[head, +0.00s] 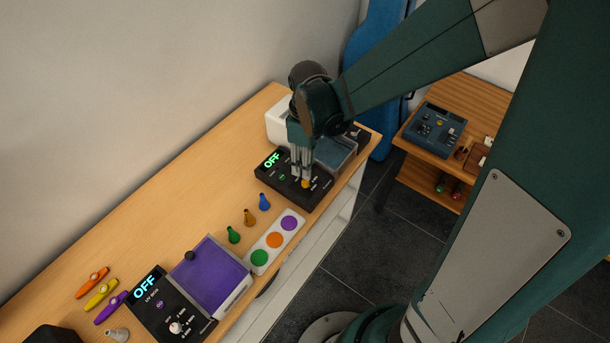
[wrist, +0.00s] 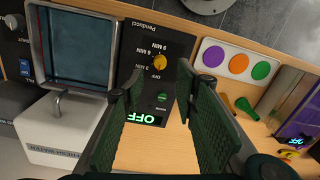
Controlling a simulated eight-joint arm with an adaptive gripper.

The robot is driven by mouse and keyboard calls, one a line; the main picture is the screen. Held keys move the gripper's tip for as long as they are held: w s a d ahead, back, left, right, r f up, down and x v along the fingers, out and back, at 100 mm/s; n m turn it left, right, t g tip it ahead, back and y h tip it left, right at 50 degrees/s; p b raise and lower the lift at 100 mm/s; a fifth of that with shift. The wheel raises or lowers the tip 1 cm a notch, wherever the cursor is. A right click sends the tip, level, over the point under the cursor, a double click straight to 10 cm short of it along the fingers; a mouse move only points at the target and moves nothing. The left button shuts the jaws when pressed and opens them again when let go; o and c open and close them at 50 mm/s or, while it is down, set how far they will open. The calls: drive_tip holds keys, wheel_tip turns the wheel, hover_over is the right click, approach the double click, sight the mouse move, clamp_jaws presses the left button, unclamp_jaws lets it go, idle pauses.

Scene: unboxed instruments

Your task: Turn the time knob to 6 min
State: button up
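The time knob is a small yellow-orange knob (wrist: 159,62) on a black control panel (wrist: 150,85), which shows upside down in the wrist view. Marks for 3, 6 and 9 MIN and OFF surround it. Which mark it points at is too small to tell. The panel's green display (wrist: 146,118) reads OFF. My gripper (wrist: 168,82) is open and empty, its two green fingers spread wide with the knob between and just beyond their tips. In the head view my gripper (head: 300,178) points down over the panel, close to the knob (head: 305,184).
A blue-grey basin (wrist: 75,48) adjoins the panel, with a white box (wrist: 60,130) beside it. A tray with purple, orange and green discs (wrist: 239,63) lies on the other side. Another black panel (head: 160,308) reading OFF and a purple basin (head: 212,275) stand at lower left.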

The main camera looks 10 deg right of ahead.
sight(305, 181)
drive_tip(key=shift+f, duration=0.2)
drive_tip(key=shift+s+a+f, duration=0.1)
drive_tip(key=shift+s+f, duration=0.05)
drive_tip(key=shift+f, duration=3.5)
drive_tip(key=c, duration=0.9)
